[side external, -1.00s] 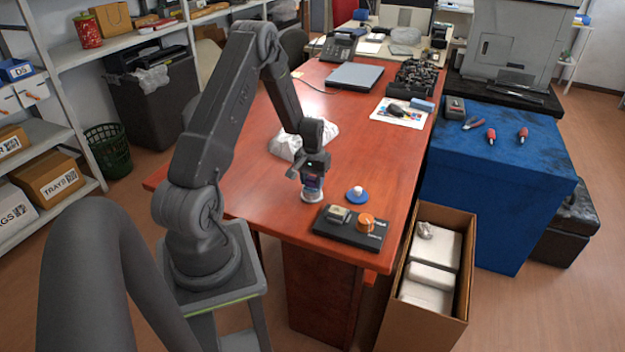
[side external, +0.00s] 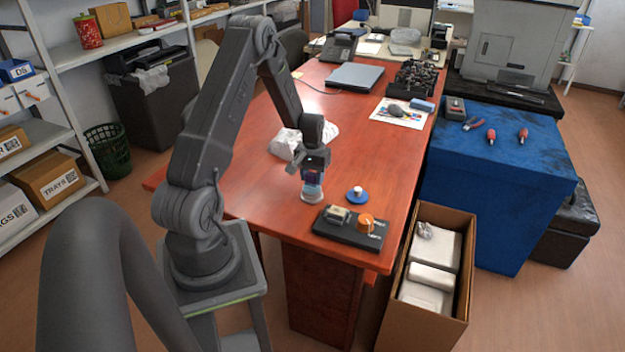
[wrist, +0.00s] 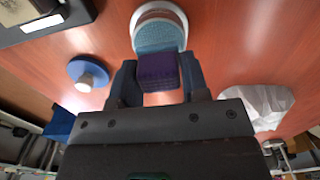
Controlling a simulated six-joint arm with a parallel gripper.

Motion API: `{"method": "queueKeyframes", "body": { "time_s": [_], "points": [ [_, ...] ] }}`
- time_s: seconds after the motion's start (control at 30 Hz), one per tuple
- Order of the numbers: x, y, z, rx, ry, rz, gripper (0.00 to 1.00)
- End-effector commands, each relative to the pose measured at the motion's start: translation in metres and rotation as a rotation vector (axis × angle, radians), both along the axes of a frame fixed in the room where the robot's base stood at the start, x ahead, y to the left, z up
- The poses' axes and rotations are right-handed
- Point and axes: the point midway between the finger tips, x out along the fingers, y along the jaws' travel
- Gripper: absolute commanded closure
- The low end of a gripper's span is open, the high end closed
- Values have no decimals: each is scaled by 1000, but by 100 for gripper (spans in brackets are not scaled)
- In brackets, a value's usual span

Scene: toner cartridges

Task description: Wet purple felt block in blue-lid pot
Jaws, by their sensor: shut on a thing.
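My gripper (wrist: 158,82) is shut on the purple felt block (wrist: 158,72), with one finger on each side. In the side view my gripper (side external: 314,172) points down with the block directly over the small pale pot (side external: 312,197). The pot also shows in the wrist view (wrist: 158,12), uncovered, just beyond the block. A teal-blue patch lies between the purple part and the pot's pale rim; I cannot tell whether it belongs to the block or the pot. The blue lid (side external: 356,194) with its white knob lies on the table to the right of the pot.
A black panel (side external: 350,229) with an orange knob and a small pale-topped piece lies near the table's front edge. A crumpled white bag (side external: 288,144) lies behind my gripper. An open carton (side external: 437,227) stands beside the table. Bare red table (side external: 375,140) extends behind the lid.

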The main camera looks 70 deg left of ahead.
Motion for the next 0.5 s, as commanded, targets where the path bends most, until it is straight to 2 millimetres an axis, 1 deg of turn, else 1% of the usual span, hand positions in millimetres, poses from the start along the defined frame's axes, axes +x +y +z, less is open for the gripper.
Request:
{"method": "queueKeyframes", "body": {
  "time_s": [0.1,0.5],
  "points": [
    [0,0,10,1,-1,0,77],
    [0,0,41,1,-1,0,77]
  ]
}}
